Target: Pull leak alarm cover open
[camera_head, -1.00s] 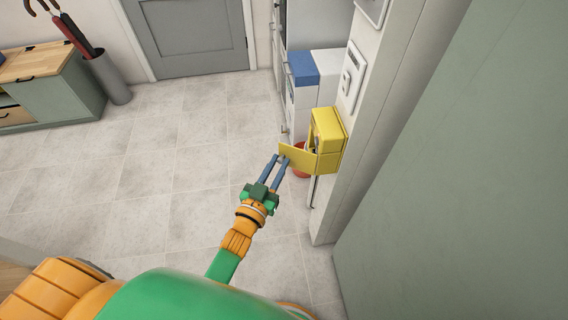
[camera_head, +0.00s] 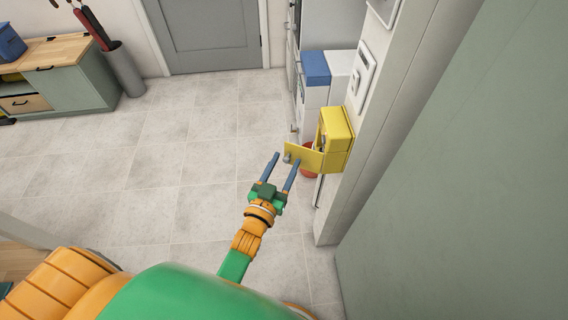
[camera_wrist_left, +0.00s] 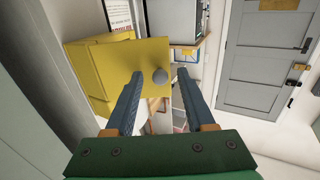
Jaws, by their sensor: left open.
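The yellow leak alarm box (camera_head: 336,131) is fixed to the wall at the right in the head view. Its yellow cover (camera_head: 304,157) stands swung out from the box toward the left, with a small grey knob (camera_head: 287,158) near its free edge. In the left wrist view the cover (camera_wrist_left: 140,62) and round knob (camera_wrist_left: 160,76) lie just beyond the fingertips. My left gripper (camera_head: 285,158) is open and empty, its fingers spread just in front of the cover and apart from the knob as far as I can tell. My right gripper is not in view.
A white cabinet with a blue top (camera_head: 314,68) stands behind the alarm box. A reddish pot (camera_head: 308,173) shows below the cover. The tiled floor (camera_head: 180,160) to the left is clear, with a green sideboard (camera_head: 75,90) and umbrella stand (camera_head: 124,70) farther off.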

